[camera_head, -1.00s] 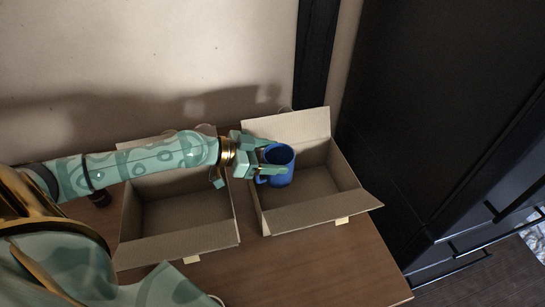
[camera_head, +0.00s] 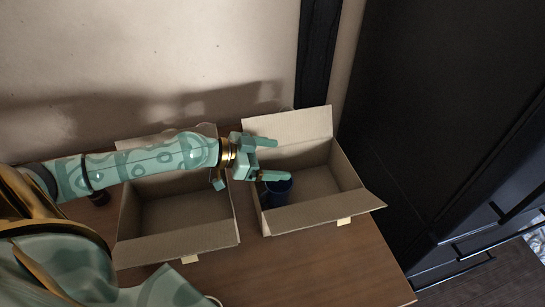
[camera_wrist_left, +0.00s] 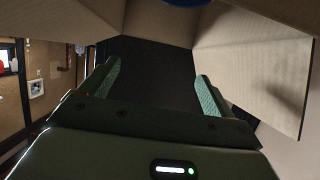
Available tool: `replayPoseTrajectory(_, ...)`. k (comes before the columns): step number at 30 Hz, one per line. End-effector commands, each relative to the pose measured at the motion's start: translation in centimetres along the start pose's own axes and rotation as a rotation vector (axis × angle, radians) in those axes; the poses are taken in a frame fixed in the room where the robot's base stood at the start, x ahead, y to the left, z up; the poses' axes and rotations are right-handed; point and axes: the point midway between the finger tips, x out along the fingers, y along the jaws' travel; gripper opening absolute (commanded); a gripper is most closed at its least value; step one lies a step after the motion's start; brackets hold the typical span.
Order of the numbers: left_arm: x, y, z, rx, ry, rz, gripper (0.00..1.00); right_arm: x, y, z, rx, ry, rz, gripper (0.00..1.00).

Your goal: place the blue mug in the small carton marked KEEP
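The blue mug (camera_head: 278,196) stands inside the right-hand open carton (camera_head: 318,213), near its left wall. It looks upright; part of its rim is hidden by a finger. A sliver of the mug (camera_wrist_left: 184,2) shows at the top of the left wrist view. My left gripper (camera_head: 281,160) is open above the mug, its fingers apart and nothing between them. In the left wrist view its fingers (camera_wrist_left: 157,88) are also wide apart. A second open carton (camera_head: 190,244) stands to the left, empty where I can see. I cannot read the cartons' small tags. My right gripper is not in view.
Both cartons stand on a brown wooden table (camera_head: 300,275), with a beige wall (camera_head: 150,60) behind. The cartons' raised flaps stick up near my left arm. Tall dark cabinets (camera_head: 440,120) stand close on the right. The table's front is clear.

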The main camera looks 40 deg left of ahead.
Motion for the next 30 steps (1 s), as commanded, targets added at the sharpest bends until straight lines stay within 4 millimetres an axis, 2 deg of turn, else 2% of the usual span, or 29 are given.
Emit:
replayPoseTrajectory(4,-0.1,0.0,-0.3,0.0,0.001,0.0,0.89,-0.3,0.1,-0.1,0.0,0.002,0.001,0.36)
replayPoseTrajectory(9,-1.0,-0.1,-1.5,0.001,-0.001,-0.003,0.89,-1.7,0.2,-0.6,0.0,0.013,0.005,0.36)
replayPoseTrajectory(11,-2.0,-0.1,-0.7,-0.003,-0.006,-0.002,0.89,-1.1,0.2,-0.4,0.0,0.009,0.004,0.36)
replayPoseTrajectory(14,-3.9,0.1,-0.7,-0.001,-0.009,0.003,0.89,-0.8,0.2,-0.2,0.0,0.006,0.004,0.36)
replayPoseTrajectory(19,-6.7,0.1,-1.0,-0.002,-0.005,0.001,0.89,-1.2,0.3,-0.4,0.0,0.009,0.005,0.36)
replayPoseTrajectory(24,-9.9,0.0,-1.3,-0.003,-0.001,-0.002,0.89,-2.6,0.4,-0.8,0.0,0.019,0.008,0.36)
replayPoseTrajectory(30,-12.1,0.0,-1.3,-0.002,0.001,-0.001,0.89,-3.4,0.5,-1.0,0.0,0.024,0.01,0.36)
